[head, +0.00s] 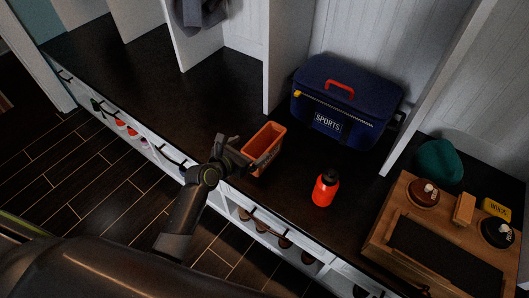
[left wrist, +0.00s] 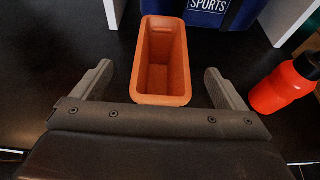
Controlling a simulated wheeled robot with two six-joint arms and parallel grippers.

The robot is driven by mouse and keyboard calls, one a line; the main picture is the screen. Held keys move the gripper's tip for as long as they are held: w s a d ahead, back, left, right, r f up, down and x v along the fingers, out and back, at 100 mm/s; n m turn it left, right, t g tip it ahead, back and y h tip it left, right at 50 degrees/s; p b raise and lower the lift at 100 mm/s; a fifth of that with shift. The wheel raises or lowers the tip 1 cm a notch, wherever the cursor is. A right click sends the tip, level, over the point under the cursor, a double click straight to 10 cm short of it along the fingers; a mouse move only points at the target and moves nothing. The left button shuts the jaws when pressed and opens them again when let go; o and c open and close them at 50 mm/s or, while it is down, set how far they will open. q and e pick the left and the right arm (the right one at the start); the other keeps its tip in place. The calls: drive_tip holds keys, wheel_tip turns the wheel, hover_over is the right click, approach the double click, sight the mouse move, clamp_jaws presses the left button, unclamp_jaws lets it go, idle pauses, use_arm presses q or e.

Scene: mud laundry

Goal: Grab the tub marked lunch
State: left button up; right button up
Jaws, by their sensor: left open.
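An orange rectangular open tub (head: 265,147) stands on the dark bench top, left of the navy bag. In the left wrist view the tub (left wrist: 163,97) is upright and looks empty inside. No lunch marking can be read on it in either view. My left gripper (head: 232,153) is at the tub's near left side. In the left wrist view its fingers (left wrist: 158,85) are spread wide, one to each side of the tub's near end, with gaps between fingers and tub. My right gripper does not show.
A navy bag (head: 348,102) labelled SPORTS stands behind. A red bottle (head: 324,188) stands to the right of the tub. A wooden caddy (head: 440,255) with brushes and a teal cap (head: 438,161) are farther right. The bench top (head: 150,85) left of the tub is clear.

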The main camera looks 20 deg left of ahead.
sight(260, 143)
use_arm(q)
drive_tip(key=b+x, duration=0.1)
drive_tip(key=x, duration=0.5)
drive_tip(key=shift+w+d+f+b, duration=0.1)
drive_tip(key=shift+d+b, duration=0.1)
drive_tip(key=shift+b, duration=0.2)
drive_tip(key=c, duration=1.4)
